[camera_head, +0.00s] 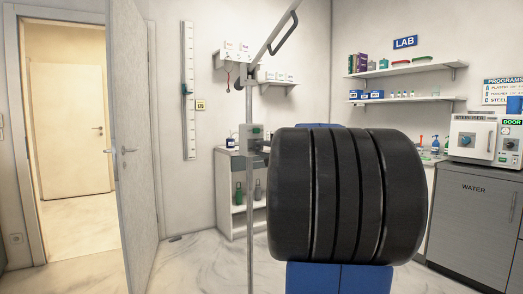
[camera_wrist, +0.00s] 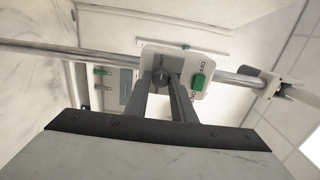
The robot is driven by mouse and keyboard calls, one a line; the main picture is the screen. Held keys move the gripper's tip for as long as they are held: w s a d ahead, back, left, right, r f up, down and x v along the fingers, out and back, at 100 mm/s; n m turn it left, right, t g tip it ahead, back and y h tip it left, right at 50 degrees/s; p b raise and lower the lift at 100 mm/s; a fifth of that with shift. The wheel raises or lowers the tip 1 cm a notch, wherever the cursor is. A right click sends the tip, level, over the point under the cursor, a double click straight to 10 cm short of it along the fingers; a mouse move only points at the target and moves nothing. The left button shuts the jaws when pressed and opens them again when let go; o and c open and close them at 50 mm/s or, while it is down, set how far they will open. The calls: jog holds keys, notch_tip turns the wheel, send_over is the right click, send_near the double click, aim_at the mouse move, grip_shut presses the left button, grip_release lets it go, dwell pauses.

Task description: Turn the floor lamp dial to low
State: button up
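The floor lamp's control box (camera_head: 251,137) sits on a thin upright pole (camera_head: 249,215) in the head view. In the wrist view its white panel (camera_wrist: 206,62) carries a dark round dial (camera_wrist: 160,79) and a green rocker switch (camera_wrist: 198,81) to the right of it. My gripper (camera_wrist: 162,82) has one finger on each side of the dial, with the tips at or very near it. Whether the fingers touch the dial is not clear. In the head view my arm hides most of the gripper.
The lamp's upper arm (camera_head: 278,35) slants up to the right. A white shelf unit (camera_head: 232,195) with bottles stands behind the pole. An open door (camera_head: 133,150) is at left. A counter (camera_head: 470,220) with a sterilizer (camera_head: 472,137) is at right. Pale floor is clear at left.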

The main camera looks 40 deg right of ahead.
jog(key=o, duration=0.3)
jog(key=shift+s, duration=0.15)
jog(key=v, duration=1.7)
jog(key=shift+a, duration=0.15)
